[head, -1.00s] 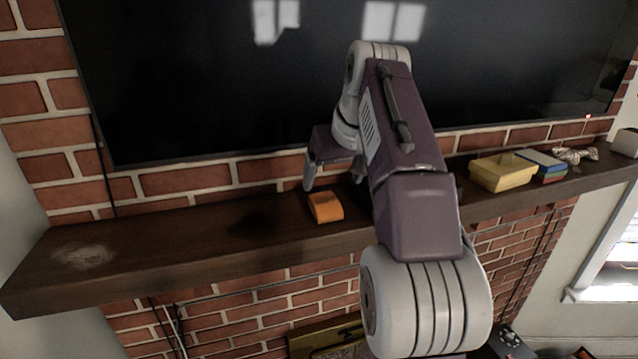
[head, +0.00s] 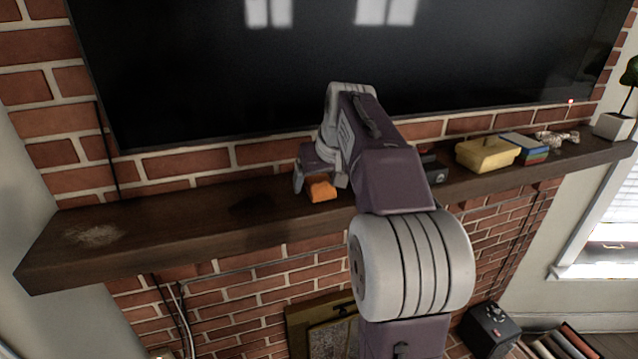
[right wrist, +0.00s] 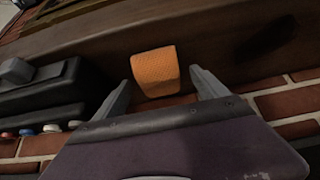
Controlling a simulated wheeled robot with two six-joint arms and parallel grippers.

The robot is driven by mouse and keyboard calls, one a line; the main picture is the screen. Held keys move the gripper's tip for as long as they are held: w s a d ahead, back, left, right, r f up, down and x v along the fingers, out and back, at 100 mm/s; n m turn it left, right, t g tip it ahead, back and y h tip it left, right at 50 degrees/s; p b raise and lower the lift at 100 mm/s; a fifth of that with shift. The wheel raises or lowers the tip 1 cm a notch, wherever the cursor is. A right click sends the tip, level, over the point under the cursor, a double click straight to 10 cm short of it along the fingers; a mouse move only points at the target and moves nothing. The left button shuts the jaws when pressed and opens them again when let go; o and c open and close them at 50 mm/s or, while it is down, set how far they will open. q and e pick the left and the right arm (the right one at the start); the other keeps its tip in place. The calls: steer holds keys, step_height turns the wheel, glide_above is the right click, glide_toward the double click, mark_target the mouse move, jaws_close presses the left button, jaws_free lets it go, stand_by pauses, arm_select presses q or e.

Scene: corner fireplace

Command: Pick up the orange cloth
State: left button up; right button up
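The orange cloth (head: 321,190) is a small folded block on the dark wooden mantel (head: 190,222), below the large black screen. It also shows in the right wrist view (right wrist: 155,73), lying between and just beyond the fingertips. My right gripper (head: 318,185) is open, with one finger on each side of the cloth. In the right wrist view the gripper (right wrist: 161,80) shows a gap between each finger and the cloth. My left gripper is in neither view.
A yellow box (head: 487,154), a stack of coloured books (head: 524,147) and a white plant pot (head: 613,126) stand on the mantel to the right. A dark device (right wrist: 45,95) sits close beside the gripper. A dusty pale patch (head: 92,236) marks the clear left end.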

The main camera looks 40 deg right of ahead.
steer(key=shift+s+a, duration=0.1)
steer(key=c, duration=1)
steer(key=shift+w+f, duration=0.1)
steer(key=shift+w, duration=0.1)
steer(key=c, duration=0.4)
